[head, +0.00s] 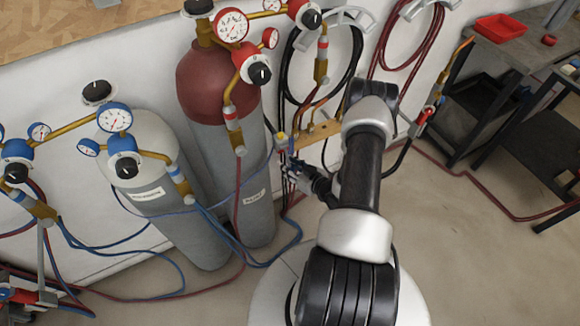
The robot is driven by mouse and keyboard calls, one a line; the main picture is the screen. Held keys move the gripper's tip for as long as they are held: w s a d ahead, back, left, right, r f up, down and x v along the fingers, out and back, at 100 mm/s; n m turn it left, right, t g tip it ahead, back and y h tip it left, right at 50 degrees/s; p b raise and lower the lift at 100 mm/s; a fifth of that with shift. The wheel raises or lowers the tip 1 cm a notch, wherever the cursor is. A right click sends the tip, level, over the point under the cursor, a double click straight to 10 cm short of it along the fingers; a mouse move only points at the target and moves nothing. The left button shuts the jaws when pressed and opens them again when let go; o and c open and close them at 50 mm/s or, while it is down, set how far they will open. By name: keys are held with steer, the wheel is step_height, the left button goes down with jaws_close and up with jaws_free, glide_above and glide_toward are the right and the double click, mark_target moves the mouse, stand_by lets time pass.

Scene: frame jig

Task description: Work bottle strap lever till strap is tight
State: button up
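A tall gas bottle with a dark red shoulder (207,85) and grey body stands upright against the white wall. A grey bottle with a pale top (150,205) stands to its left. I cannot make out a strap or its lever on either bottle. My gripper (290,167) is at the end of my arm, just right of the red-shouldered bottle and in front of the wall, below a brass manifold bar (322,131). It is small and dark among hoses, so I cannot tell whether it is open or touches anything. My arm hides part of the wall behind it.
Gauges and regulators (232,26) project above the bottles. Blue hoses (262,262) and red hoses trail across the floor at the bottles' feet. Coiled hoses (420,45) hang on the wall. A dark metal bench (490,85) with a red tray (500,27) stands at right. Some floor right of my arm is clear.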

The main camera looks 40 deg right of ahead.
jaws_close()
stand_by(0.3)
steer(key=s+r+g+p, duration=0.1)
steer(key=p, duration=0.1)
steer(key=s+r+g+p, duration=0.1)
steer(key=g+p, duration=0.1)
steer(key=p, duration=0.1)
steer(key=shift+a+r+g, duration=0.15)
steer(key=shift+g, duration=0.15)
steer(key=r+g+p, duration=0.1)
steer(key=p, duration=0.1)
steer(key=s+r+g+p, duration=0.1)
steer(key=p, duration=0.1)
steer(key=s+r+m+g+y+p, duration=0.1)
steer(key=g+p, duration=0.1)
steer(key=shift+a+r, duration=0.2)
steer(key=shift+r, duration=0.15)
steer(key=shift+r+p, duration=0.15)
steer(key=shift+p, duration=0.15)
